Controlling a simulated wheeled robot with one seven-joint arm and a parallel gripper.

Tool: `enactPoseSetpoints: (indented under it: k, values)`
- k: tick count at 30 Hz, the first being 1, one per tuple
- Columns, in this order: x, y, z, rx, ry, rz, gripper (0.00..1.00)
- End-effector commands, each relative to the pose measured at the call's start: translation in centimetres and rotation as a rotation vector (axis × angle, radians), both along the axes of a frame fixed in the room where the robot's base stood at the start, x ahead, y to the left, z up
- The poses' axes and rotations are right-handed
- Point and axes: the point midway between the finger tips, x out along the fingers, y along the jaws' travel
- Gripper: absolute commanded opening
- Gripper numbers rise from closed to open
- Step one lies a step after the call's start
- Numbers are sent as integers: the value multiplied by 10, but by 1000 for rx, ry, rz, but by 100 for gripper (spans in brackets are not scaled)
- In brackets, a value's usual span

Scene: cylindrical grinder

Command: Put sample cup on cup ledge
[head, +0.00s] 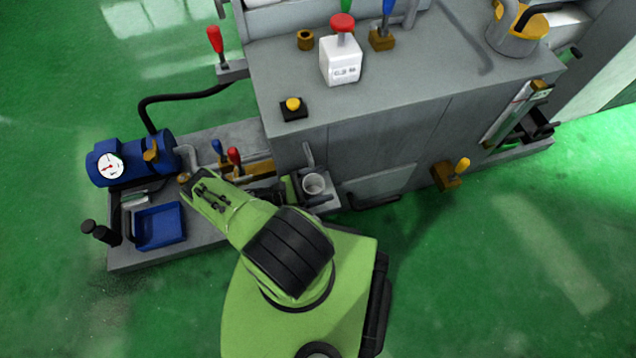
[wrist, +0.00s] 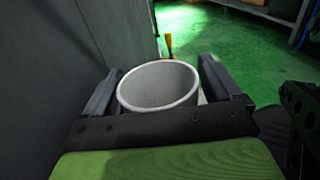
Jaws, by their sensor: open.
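The sample cup (head: 314,184) is a small light grey open cup, upright beside the front wall of the grinder. In the wrist view the cup (wrist: 158,84) stands between the two fingers of my gripper (wrist: 160,90), with its round rim toward me. My gripper (head: 310,187) is open around the cup, one finger on the machine side and one on the outer side. The wrist view does not clearly show whether either finger touches it. The cup's underside is hidden, so I cannot tell what it rests on. I cannot single out the cup ledge.
The grey machine wall (wrist: 45,70) rises close on the left of my gripper. A blue tray (head: 160,227) and a blue motor with gauge (head: 130,160) are at left. Green floor (head: 480,260) is clear at right.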

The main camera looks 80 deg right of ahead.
Motion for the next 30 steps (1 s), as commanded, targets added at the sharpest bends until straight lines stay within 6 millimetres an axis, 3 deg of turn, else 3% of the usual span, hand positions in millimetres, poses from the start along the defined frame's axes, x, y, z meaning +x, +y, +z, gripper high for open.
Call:
enactPoseSetpoints:
  k: [5, 15, 26, 30]
  values:
    - [17, 9, 0, -2, -2, 7, 92]
    - [91, 52, 0, -1, -2, 10, 92]
    - [104, 62, 0, 0, -2, 0, 92]
    - [131, 65, 15, 2, -85, -13, 92]
